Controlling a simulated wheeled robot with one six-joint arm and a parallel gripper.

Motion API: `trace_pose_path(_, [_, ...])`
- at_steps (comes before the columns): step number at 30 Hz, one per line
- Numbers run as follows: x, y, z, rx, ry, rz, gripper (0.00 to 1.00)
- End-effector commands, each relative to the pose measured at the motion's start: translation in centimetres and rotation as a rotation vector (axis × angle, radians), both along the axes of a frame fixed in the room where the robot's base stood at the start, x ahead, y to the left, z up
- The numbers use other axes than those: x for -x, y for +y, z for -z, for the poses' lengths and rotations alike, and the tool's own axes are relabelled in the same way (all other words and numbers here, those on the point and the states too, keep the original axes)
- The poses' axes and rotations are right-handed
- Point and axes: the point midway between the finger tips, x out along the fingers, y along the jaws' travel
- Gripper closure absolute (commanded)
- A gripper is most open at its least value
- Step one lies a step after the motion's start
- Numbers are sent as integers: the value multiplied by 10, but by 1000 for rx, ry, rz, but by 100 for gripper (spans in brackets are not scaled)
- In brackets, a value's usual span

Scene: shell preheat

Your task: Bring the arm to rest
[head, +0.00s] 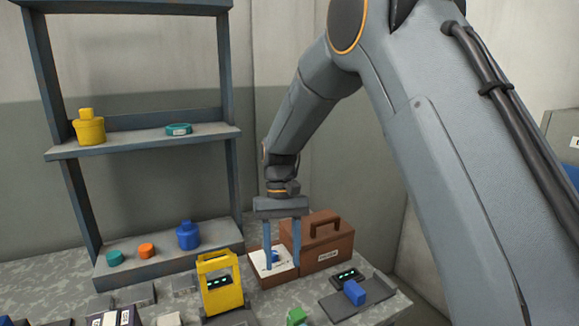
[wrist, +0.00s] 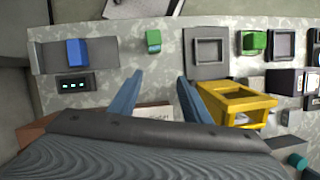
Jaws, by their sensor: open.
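My gripper (head: 282,264) points down at the end of my arm, above the counter. Its two blue-grey fingers are apart with nothing seen between them. In the head view the fingers stand in front of a brown tray (head: 264,279) that holds a white card and a small blue piece, beside a brown toolbox (head: 328,245). I cannot tell how high the tips are above the tray. In the wrist view the open fingers (wrist: 160,78) point toward bare counter, and a white label shows between them.
A yellow frame (head: 221,283) stands left of the gripper; it also shows in the wrist view (wrist: 236,105). A blue block (head: 354,292) sits on a dark plate at right. A green block (head: 296,316) is in front. A shelf (head: 165,141) with coloured items stands behind left.

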Motion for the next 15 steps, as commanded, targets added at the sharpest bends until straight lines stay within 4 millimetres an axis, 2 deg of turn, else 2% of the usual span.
trace_pose_path(8, [21,-55,-3,-10,-84,57,56])
trace_pose_path(11, [36,-82,-3,-11,-129,84,56])
trace_pose_path(15, [72,-132,-2,-13,-218,138,56])
